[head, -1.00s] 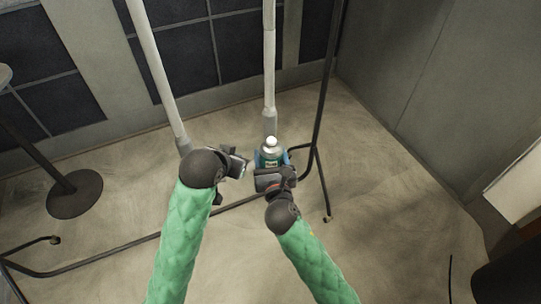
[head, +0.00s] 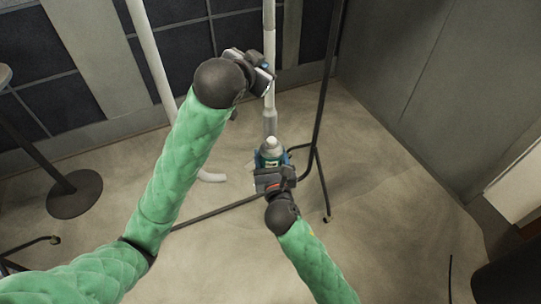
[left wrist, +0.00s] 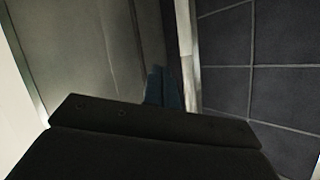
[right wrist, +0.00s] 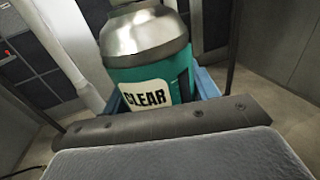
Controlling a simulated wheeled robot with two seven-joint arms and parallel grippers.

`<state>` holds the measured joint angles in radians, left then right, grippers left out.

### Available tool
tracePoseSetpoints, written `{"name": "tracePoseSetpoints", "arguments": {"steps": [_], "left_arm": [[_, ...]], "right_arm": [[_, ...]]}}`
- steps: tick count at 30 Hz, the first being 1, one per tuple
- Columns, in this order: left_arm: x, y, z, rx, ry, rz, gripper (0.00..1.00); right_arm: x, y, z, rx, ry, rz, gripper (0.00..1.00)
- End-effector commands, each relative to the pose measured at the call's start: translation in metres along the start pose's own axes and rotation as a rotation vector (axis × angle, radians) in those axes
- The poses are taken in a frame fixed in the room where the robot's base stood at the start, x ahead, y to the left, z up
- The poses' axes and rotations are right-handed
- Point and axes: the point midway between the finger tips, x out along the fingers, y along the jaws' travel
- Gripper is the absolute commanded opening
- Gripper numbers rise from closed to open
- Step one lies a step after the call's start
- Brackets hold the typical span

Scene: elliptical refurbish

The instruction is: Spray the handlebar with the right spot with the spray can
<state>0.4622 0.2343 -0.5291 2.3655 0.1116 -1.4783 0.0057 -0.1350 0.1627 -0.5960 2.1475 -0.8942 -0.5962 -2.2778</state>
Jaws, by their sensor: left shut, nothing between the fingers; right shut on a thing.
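A teal spray can (head: 270,158) with a silver top and a "CLEAR" label stands upright in my right gripper (head: 272,172). In the right wrist view the can (right wrist: 150,80) fills the upper middle, with blue fingers beside it. Two pale handlebar poles hang in the head view. The left pole (head: 151,55) ends in a bend near the floor. The right pole (head: 269,45) has a grey lower end (head: 270,122) just above the can. Any spot on them is too small to tell. My left gripper (head: 266,80) is shut and empty, overlapping the right pole in view. Its blue fingers (left wrist: 165,88) show in the left wrist view.
A thin black stand (head: 318,120) rises right of the can, its foot bar running low across the floor. A round black base (head: 75,194) stands at the left. Dark panels line the back wall.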

Motion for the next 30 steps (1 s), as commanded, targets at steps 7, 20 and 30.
{"name": "tracePoseSetpoints", "arguments": {"steps": [7,20,30], "left_arm": [[-0.007,-0.001,-0.054,0.100,0.069,0.004,0.00],[-0.020,0.009,-0.128,0.282,0.145,0.027,0.00],[-0.030,0.021,-0.169,0.441,0.163,0.054,0.00]], "right_arm": [[0.000,0.000,0.001,0.000,-0.001,0.000,0.32],[0.000,0.000,0.001,0.000,-0.001,0.000,0.32],[0.000,0.000,0.001,0.000,-0.001,0.000,0.32]]}}
